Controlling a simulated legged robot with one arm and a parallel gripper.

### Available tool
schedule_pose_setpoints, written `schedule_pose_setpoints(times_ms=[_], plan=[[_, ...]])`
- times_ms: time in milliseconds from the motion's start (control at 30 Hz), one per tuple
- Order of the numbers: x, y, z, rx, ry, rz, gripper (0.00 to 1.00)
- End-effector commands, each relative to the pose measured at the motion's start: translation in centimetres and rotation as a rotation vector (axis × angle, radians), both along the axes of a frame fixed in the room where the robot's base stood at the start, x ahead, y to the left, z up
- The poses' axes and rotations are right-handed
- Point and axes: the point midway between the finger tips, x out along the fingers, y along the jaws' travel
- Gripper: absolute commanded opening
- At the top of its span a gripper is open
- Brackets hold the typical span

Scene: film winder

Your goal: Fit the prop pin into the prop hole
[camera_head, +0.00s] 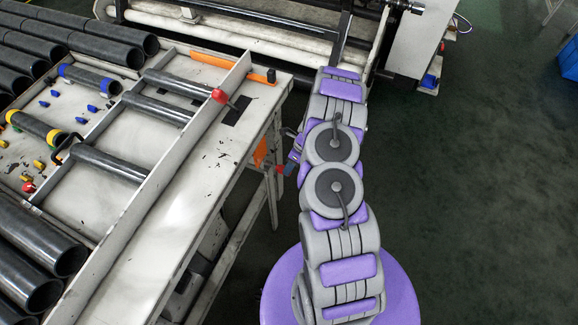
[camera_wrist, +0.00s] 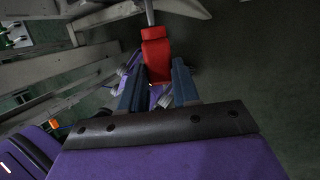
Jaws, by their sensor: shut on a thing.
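My gripper (camera_wrist: 158,90) is shut on a red block-like piece with a grey rod at its far end, which I take to be the prop pin (camera_wrist: 156,52). Its two dark blue fingers are on either side of the red part. In the head view my gripper (camera_head: 287,169) is low beside the right side of the table, below the tabletop, and mostly hidden by my arm. A small red bit of the pin (camera_head: 279,169) shows at its left. I cannot make out the prop hole in either view.
The white table (camera_head: 197,180) carries a frame with dark tubes (camera_head: 155,109) and a red knob (camera_head: 219,96). Orange parts (camera_head: 261,152) hang by its right legs. The winding machine (camera_head: 270,45) stands behind. The dark green floor (camera_head: 470,190) at right is clear.

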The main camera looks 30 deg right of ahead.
Motion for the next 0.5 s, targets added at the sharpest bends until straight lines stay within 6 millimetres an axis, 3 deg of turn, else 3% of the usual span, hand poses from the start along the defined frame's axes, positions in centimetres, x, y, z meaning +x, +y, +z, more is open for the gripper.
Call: schedule_pose_setpoints(times_ms=[500], plan=[[0.33, 0.17, 0.17, -0.005, -0.001, -0.009, 0.0]])
